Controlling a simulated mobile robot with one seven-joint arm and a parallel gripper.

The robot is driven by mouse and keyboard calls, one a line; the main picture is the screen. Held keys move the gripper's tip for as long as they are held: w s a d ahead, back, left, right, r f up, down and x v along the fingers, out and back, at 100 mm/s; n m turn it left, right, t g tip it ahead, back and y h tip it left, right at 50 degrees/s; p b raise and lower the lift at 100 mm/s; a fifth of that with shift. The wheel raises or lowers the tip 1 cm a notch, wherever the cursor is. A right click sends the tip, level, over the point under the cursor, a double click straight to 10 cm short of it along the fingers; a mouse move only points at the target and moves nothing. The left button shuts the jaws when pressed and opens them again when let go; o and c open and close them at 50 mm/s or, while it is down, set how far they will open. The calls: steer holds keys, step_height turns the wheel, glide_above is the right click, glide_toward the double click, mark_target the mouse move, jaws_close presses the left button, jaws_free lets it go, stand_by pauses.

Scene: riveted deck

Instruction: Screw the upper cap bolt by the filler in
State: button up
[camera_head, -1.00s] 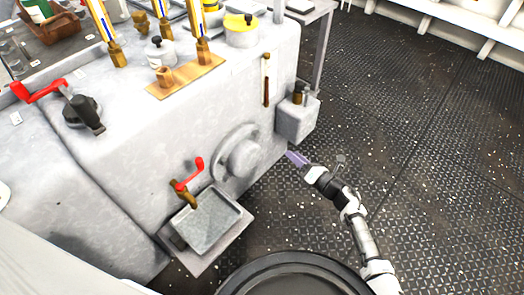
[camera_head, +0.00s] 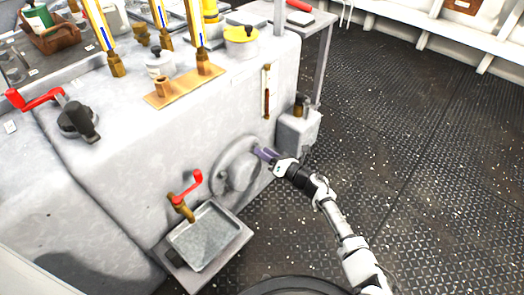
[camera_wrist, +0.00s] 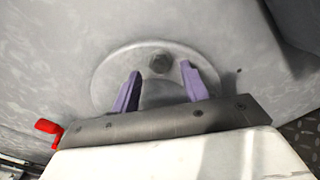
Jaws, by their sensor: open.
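A round grey cap (camera_head: 226,178) with a raised middle is on the side of the large grey housing. Whether the bolt stands proud of the flange I cannot tell. My gripper (camera_head: 262,153) has purple fingers and is at the cap's upper right edge in the head view. The lower part of the cap is hidden by my gripper.
A grey box with a brass-coloured top (camera_head: 298,130) sits on the housing just right of the cap. A red-handled tap (camera_head: 188,187) stands over a metal tray (camera_head: 204,240) at lower left. A sight gauge (camera_head: 266,92) is above. The deck (camera_head: 420,150) at right is clear.

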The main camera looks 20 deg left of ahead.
steer(key=shift+x, duration=0.95)
jaws_close()
steer(key=m+b, duration=0.1)
steer(key=b, duration=0.1)
steer(key=shift+m+b, duration=0.3)
jaws_free()
steer(key=shift+d, duration=0.1)
steer(key=p+v, duration=0.1)
steer(key=v, duration=1.2)
steer(key=shift+d, duration=0.25)
